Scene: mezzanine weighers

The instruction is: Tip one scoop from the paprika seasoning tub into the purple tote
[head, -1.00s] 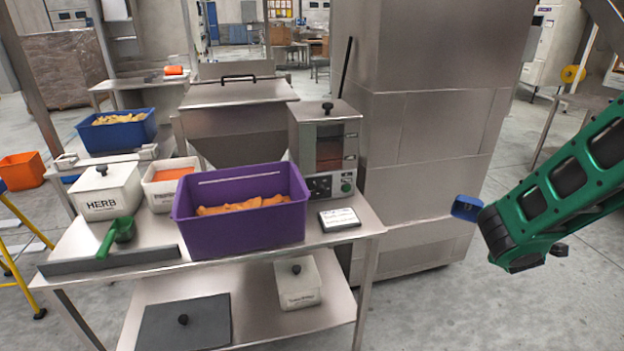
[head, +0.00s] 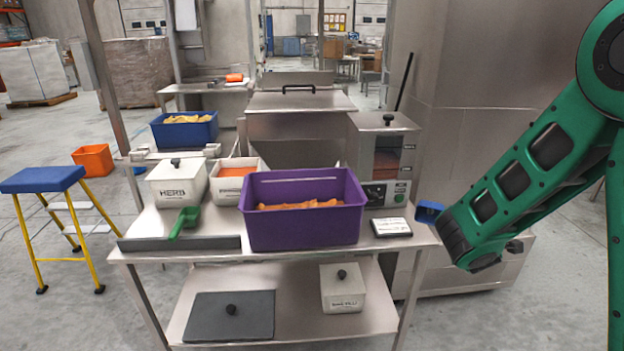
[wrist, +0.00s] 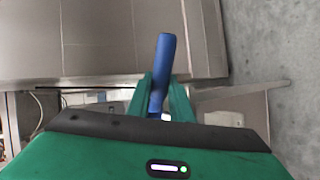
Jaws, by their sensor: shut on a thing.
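My gripper (wrist: 161,98) is shut on the handle of a blue scoop (wrist: 161,72), which sticks out past the green fingers in the wrist view. In the head view the blue scoop (head: 429,212) is at the arm's end, right of the bench; whether it holds anything cannot be told. The purple tote (head: 305,228) stands on the bench, left of my gripper, with orange pieces (head: 302,205) inside. An open white tub (head: 226,192) with orange-red contents stands behind and left of the tote. Its label is partly hidden by the tote and cannot be read, so I cannot confirm it is paprika.
A lidded HERB tub (head: 177,185) and a green scoop (head: 184,222) are at the bench's left. A small sign (head: 391,228) and a control box (head: 384,150) are right of the tote. A lidded tub (head: 342,290) sits on the lower shelf. A blue-topped step stool (head: 42,180) stands left.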

